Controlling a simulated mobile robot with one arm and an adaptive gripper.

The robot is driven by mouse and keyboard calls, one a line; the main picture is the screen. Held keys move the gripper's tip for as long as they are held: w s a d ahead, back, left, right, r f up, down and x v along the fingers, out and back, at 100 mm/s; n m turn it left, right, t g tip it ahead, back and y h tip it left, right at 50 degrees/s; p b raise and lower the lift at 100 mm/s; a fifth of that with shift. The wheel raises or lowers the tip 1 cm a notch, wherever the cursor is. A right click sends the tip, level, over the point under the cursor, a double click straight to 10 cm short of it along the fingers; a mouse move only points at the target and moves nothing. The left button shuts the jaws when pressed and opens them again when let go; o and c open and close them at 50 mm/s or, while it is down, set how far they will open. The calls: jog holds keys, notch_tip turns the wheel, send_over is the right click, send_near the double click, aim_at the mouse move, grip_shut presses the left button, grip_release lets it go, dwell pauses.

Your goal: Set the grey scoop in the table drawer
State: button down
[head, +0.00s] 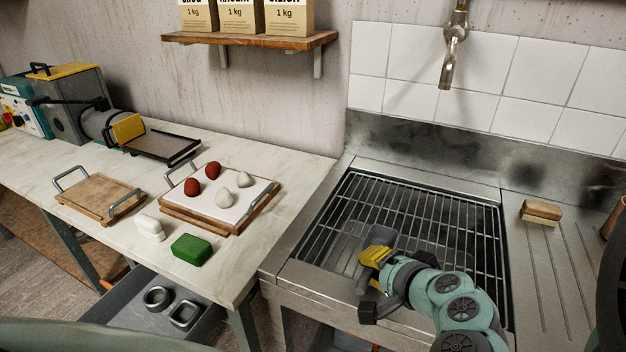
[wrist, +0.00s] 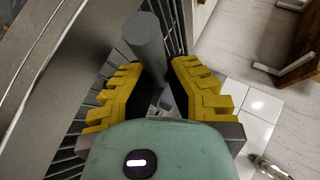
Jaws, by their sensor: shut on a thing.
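The grey scoop (head: 352,243) is over the metal grate of the sink in the head view; whether it touches the grate is unclear. My gripper (head: 375,257), with yellow finger pads, is shut on the scoop's handle. In the wrist view the round grey handle (wrist: 146,42) stands between the two yellow fingers (wrist: 155,85). The table drawer (head: 125,284) is pulled open under the worktop at the lower left, apart from my gripper. Two small metal tins (head: 185,314) sit in it. The drawer's near part is cut off by a green shape.
On the worktop (head: 265,165) stand a tray (head: 240,222) with red and white lumps, a wooden tray (head: 95,196), a green block (head: 191,249) and a white block (head: 149,228). A tap (head: 452,50) hangs above the sink. A brush (head: 541,212) lies on the drainboard.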

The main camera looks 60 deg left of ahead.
jog(key=w+d+r+m+t+h+p, duration=0.1)
jog(key=w+d+r+m+t+p, duration=0.35)
jog(key=w, duration=0.55)
jog(key=w+d+r+m+t+h+p, duration=0.35)
jog(key=w+d+r+m+h, duration=0.35)
jog(key=d, duration=0.6)
jog(key=w+d+r+m+t+h+p, duration=0.2)
jog(key=w+d+r+m+h+p, duration=0.25)
jog(key=w+d+r, duration=0.65)
notch_tip(320, 180, up, 36)
jog(key=s+p, duration=0.1)
jog(key=p, duration=3.6)
jog(key=shift+s+d+f+y+p, duration=0.25)
jog(key=shift+d+y+p, duration=0.1)
jog(key=shift+y, duration=0.1)
